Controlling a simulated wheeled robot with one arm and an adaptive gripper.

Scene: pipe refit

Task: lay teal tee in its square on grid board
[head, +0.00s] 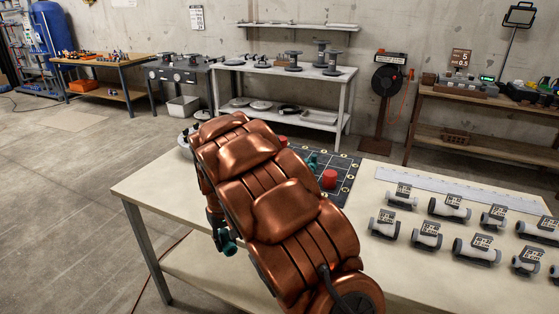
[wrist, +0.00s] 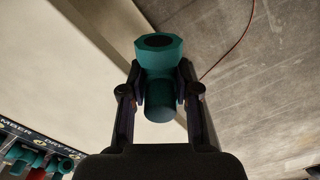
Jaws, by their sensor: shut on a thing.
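The teal tee (wrist: 158,60) is between the two fingers of my gripper (wrist: 160,90) in the wrist view, with an open faceted end at the top. My gripper is shut on it. In the head view the tee (head: 228,246) shows low beside my copper arm, near the table's left front edge, apart from the board. The dark grid board (head: 346,160) lies on the table, partly hidden by my arm. Its corner (wrist: 42,133) shows at the lower left of the wrist view, with teal and red pieces on it. I cannot make out the tee's square.
A red piece (head: 330,178) and a teal piece (head: 312,161) stand on the board. Several grey labelled fittings (head: 477,249) fill the table's right side, with a pale ruler strip (head: 440,186) behind them. The table's left front corner (head: 150,190) is bare.

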